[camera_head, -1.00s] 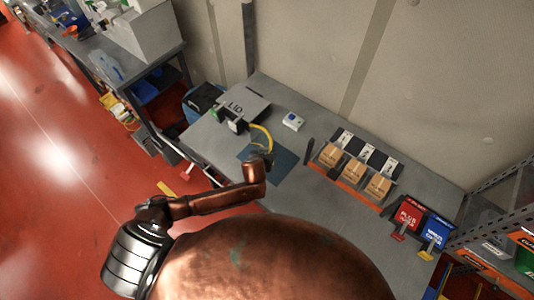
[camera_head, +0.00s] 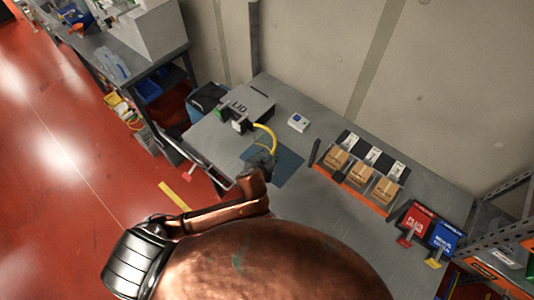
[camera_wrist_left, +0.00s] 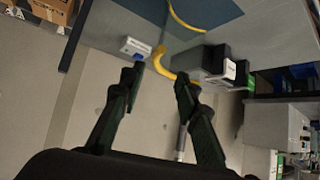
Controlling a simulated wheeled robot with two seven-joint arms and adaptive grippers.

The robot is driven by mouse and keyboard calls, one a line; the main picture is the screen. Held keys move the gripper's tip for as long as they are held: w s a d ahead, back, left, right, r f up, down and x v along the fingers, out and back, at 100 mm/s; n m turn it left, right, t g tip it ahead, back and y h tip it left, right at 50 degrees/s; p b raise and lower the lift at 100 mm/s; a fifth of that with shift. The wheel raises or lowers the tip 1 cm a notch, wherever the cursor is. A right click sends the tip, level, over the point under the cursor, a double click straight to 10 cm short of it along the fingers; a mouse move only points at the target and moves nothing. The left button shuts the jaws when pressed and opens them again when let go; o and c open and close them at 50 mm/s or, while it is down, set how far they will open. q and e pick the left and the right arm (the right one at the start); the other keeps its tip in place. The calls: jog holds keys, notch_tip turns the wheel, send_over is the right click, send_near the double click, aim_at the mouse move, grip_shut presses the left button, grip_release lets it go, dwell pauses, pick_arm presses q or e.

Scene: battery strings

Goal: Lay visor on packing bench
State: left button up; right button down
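A thick yellow curved band (camera_head: 269,136) is at the edge of the dark blue mat on the grey packing bench (camera_head: 310,200). The band (camera_wrist_left: 176,73) also shows in the left wrist view, with a thinner yellow arc (camera_wrist_left: 186,20) over the mat. My left gripper (camera_wrist_left: 158,76) has its two dark fingers apart, with nothing held between them. The band lies beyond the fingertips, and I cannot tell whether they touch. In the head view the gripper is small and partly hidden behind my arm. My right gripper is out of view.
A grey box marked LID (camera_head: 246,100) and a small white-and-blue box (camera_head: 298,122) stand toward the back. Several cardboard boxes (camera_head: 360,172) sit in a rack at right, near red (camera_head: 415,223) and blue (camera_head: 444,236) bins. A wall closes the back.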

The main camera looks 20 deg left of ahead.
aim_at(274, 139)
pick_arm(q)
jog(key=w+f+n+t+y+b, duration=0.1)
jog(key=w+b, duration=0.1)
jog(key=b, duration=0.2)
jog(key=w+d+f+n+t+y+b, duration=0.1)
jog(key=f+y+b, duration=0.1)
jog(key=b, duration=0.3)
jog(key=w+f+n+t+y+b, duration=0.1)
jog(key=w+b, duration=0.1)
jog(key=b, duration=0.3)
jog(key=shift+w+d+f+n+y, duration=0.25)
jog(key=shift+w+n+y, duration=0.05)
jog(key=shift+w+n, duration=0.1)
jog(key=shift+y, duration=0.3)
jog(key=x, duration=0.7)
jog(key=shift+w+a+r, duration=0.1)
jog(key=shift+w+r, duration=0.1)
jog(key=shift+w, duration=0.2)
jog(key=shift+c, duration=0.4)
grip_shut()
